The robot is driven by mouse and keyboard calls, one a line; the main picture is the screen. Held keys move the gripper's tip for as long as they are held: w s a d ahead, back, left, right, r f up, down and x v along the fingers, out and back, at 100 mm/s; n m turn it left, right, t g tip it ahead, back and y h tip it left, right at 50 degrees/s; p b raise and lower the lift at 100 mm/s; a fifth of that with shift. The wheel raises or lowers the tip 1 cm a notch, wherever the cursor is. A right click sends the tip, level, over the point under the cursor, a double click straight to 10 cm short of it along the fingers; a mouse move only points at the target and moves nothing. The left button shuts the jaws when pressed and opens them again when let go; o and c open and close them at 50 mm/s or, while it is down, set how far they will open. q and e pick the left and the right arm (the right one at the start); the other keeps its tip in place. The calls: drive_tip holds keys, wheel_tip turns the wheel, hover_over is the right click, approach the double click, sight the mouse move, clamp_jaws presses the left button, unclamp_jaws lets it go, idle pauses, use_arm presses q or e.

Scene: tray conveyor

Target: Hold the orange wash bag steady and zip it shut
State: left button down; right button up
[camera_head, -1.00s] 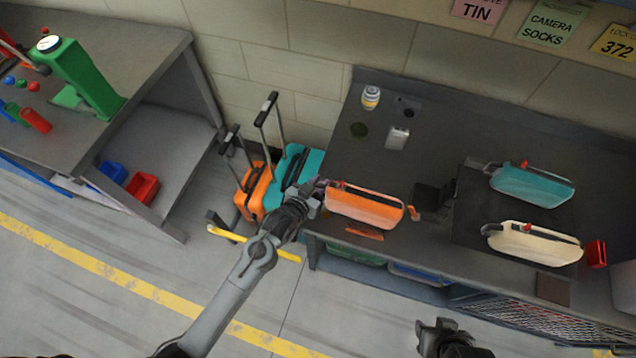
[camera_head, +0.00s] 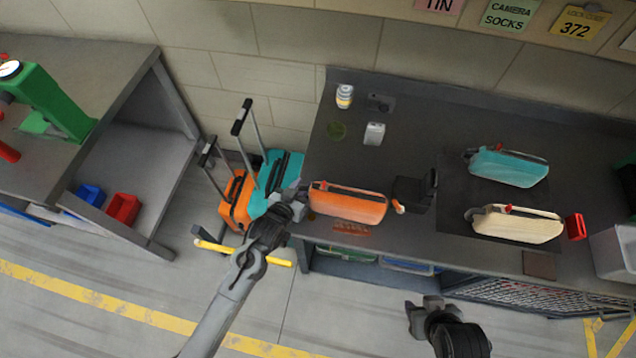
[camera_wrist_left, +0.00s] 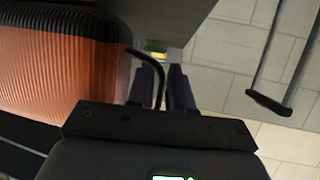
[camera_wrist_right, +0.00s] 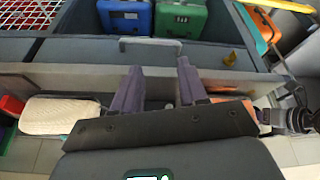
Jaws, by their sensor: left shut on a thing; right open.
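The orange wash bag (camera_head: 348,204) lies on the dark bench near its front left edge, with a dark strip along its top. A small orange tab (camera_head: 398,206) sticks out at its right end. My left gripper (camera_head: 296,194) is at the bag's left end. In the left wrist view the bag's ribbed orange side (camera_wrist_left: 60,65) fills the left, and a dark loop runs from it between the shut fingers (camera_wrist_left: 162,88). My right gripper (camera_head: 425,304) is open and empty in front of the bench, apart from the bag; its fingers (camera_wrist_right: 158,88) stand apart. The zip pull is too small to tell.
A black block (camera_head: 412,192) stands just right of the bag. Teal (camera_head: 508,168) and cream (camera_head: 518,226) bags lie further right. A can (camera_head: 344,95) and a white box (camera_head: 374,133) stand behind. Suitcases (camera_head: 237,200) stand left of the bench.

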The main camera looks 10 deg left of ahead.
drive_tip(key=w+a+r+n+t+y, duration=0.2)
drive_tip(key=w+a+r+n+t, duration=0.1)
drive_tip(key=w+a+n, duration=0.35)
drive_tip(key=w+a+r+n+t+y, duration=0.2)
drive_tip(key=w+a+r+n, duration=0.25)
drive_tip(key=w+a, duration=0.3)
drive_tip(key=w+a+r+n+t+y, duration=0.1)
drive_tip(key=a+n+y, duration=0.2)
drive_tip(key=a+n, duration=0.2)
drive_tip(key=w+a+r+n+y, duration=0.2)
drive_tip(key=a+n, duration=0.3)
drive_tip(key=n+g+y, duration=0.4)
drive_tip(key=n+g, duration=0.6)
drive_tip(key=n, duration=1.9)
approach(329, 190)
drive_tip(key=r, duration=0.2)
drive_tip(key=d+r, duration=0.1)
drive_tip(key=r, duration=0.1)
drive_tip(key=shift+d, duration=0.25)
drive_tip(key=shift+n, duration=0.3)
drive_tip(key=x, duration=1.1)
drive_tip(key=shift+a, duration=0.25)
clamp_jaws()
